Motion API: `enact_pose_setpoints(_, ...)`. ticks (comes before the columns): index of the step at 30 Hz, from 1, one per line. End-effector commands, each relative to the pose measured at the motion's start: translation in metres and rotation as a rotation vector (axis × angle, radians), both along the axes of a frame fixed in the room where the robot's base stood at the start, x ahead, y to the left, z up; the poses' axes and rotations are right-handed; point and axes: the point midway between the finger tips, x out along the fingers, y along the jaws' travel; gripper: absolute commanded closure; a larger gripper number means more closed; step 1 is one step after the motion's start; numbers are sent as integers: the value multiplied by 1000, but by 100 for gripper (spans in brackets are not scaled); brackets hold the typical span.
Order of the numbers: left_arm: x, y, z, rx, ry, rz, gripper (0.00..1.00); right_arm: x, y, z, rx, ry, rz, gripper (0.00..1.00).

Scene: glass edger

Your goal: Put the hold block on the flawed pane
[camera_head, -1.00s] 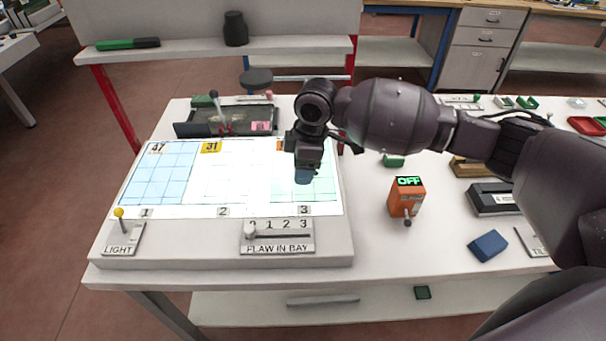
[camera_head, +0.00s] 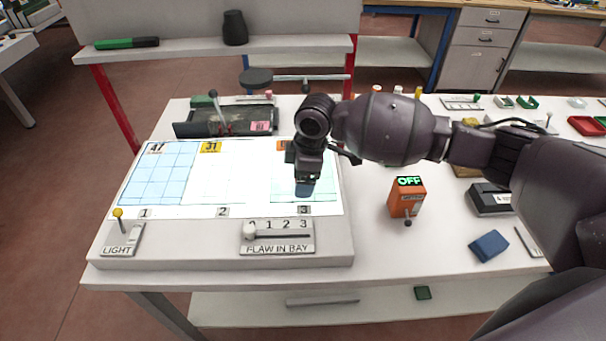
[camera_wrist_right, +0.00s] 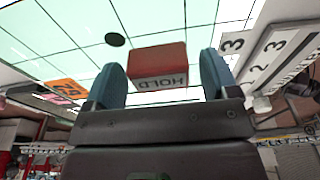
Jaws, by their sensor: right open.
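The hold block (camera_wrist_right: 158,66), red with a grey face lettered HOLD, shows between my right fingers in the right wrist view. It appears to rest on the green-tinted, gridded pane of bay 3 (camera_wrist_right: 60,52), which also shows in the head view (camera_head: 284,188). A dark round spot (camera_wrist_right: 115,39) shows on that pane near the block. My right gripper (camera_wrist_right: 163,80) is open around the block, with small gaps at its sides. In the head view my right gripper (camera_head: 304,188) is low over bay 3 and hides the block. My left gripper is out of view.
The light table carries a bluish pane (camera_head: 157,180) in bay 1. The FLAW IN BAY slider (camera_head: 250,232) is at 0. An orange box reading OFF (camera_head: 406,198) and a blue block (camera_head: 488,245) stand to the right. A dark tray (camera_head: 225,122) lies behind.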

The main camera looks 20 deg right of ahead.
Motion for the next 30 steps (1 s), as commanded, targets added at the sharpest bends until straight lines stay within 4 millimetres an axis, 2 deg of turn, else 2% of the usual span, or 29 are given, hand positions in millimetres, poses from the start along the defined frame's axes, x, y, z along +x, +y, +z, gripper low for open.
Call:
enact_pose_setpoints(4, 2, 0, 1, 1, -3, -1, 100, 0, 0, 5, 1, -1, 0, 20)
enact_pose_setpoints(8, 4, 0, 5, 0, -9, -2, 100, 0, -3, 22, -1, -3, 1, 20)
enact_pose_setpoints(21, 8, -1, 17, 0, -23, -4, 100, -4, -14, 101, 0, -3, 1, 20)
enact_pose_setpoints(30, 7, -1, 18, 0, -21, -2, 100, -5, -17, 122, 0, -1, 0, 20)
